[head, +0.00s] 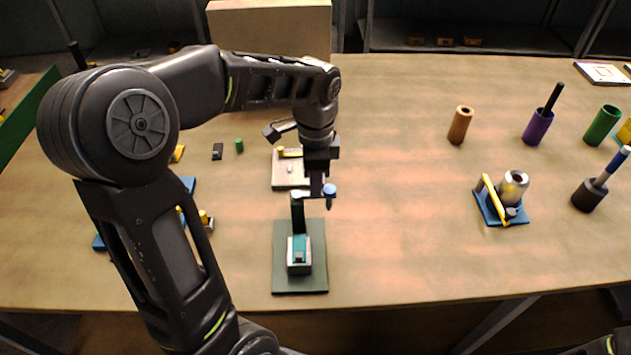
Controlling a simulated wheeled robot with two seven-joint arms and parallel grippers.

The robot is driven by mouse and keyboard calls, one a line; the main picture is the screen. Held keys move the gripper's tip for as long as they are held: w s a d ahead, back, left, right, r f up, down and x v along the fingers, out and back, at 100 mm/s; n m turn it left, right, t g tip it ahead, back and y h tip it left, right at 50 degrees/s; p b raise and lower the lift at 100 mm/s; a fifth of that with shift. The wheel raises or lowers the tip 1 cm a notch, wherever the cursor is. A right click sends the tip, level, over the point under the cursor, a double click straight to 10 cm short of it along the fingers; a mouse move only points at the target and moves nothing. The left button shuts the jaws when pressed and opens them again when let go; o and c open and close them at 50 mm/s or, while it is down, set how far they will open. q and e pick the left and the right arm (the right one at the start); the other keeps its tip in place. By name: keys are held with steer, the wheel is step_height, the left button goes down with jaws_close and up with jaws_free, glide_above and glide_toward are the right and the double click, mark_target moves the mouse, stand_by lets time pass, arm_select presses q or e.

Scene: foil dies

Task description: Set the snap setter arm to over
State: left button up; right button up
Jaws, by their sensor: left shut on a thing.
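The snap setter has a dark green base plate (300,285) near the front edge of the table, with a teal and grey block (299,255) on it. A black upright post stands behind the block. The snap setter arm (329,192) shows as a dark bar with a blue knob at its end, raised at the post's top right. My left gripper (318,188) comes down from above and is shut on the arm near that knob. The gripper hides part of the arm, so its exact angle is hard to tell. My right gripper is out of view.
A pale plate with small parts (283,178) lies just behind the setter. A blue-based fixture (502,222) with a yellow lever and metal cylinder stands right. Brown (460,126), purple (537,128) and green (601,125) cylinders stand farther back. Table between setter and fixture is clear.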

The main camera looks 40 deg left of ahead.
arm_select(q)
jaws_close()
stand_by(0.8)
